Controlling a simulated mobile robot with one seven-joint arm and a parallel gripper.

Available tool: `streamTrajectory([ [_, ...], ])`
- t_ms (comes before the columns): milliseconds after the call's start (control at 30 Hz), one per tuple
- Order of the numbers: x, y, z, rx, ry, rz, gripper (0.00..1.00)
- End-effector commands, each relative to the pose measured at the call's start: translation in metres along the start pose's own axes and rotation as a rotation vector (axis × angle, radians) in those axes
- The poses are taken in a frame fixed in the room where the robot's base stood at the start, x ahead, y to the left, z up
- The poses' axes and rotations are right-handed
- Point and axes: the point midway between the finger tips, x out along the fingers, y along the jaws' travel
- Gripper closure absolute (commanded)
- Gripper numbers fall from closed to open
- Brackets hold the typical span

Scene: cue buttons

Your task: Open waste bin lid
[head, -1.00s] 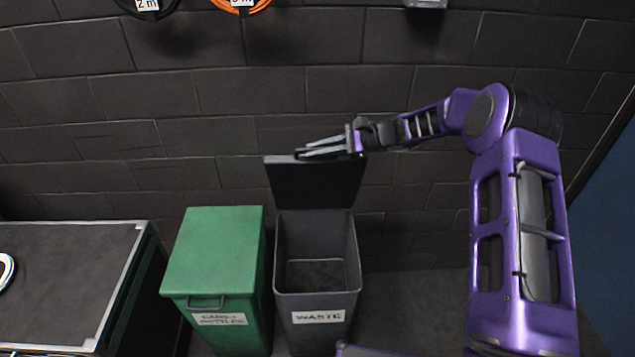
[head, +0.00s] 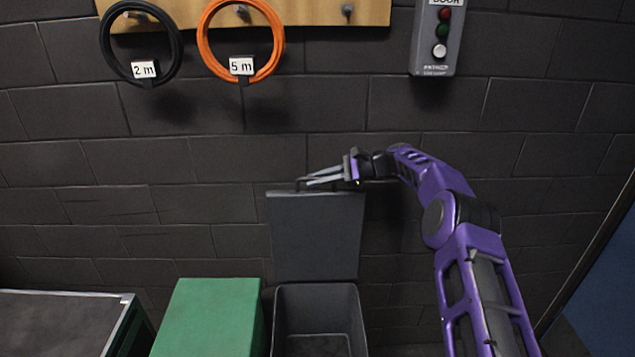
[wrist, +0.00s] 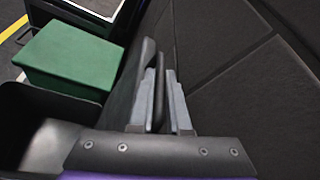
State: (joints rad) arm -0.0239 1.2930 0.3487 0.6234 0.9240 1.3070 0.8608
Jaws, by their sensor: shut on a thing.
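The dark grey waste bin (head: 362,318) stands against the wall, its mouth open. Its lid (head: 315,235) stands up, roughly vertical, at the bin's back edge. My gripper (head: 310,183) is at the lid's top edge, shut on the lid's dark handle. In the wrist view, the two grey fingers of my gripper (wrist: 161,105) lie on either side of the handle (wrist: 158,92). The bin's lower front is out of frame in the head view.
A green bin (head: 210,318) with a closed lid stands left of the waste bin. A dark-topped bench (head: 60,318) is at the far left. Black (head: 172,45) and orange (head: 278,45) cable coils and a button box (head: 437,40) hang on the wall above.

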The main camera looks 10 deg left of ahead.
Motion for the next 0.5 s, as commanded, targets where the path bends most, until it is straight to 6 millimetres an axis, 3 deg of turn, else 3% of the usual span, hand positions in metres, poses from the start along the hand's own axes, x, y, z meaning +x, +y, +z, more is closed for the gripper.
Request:
streamTrajectory([
  [467, -0.0001, -0.0012, -0.0008, -0.001, 0.001, 0.000, 1.00],
  [500, 0.0000, -0.0012, -0.0008, -0.001, 0.001, 0.000, 0.80],
])
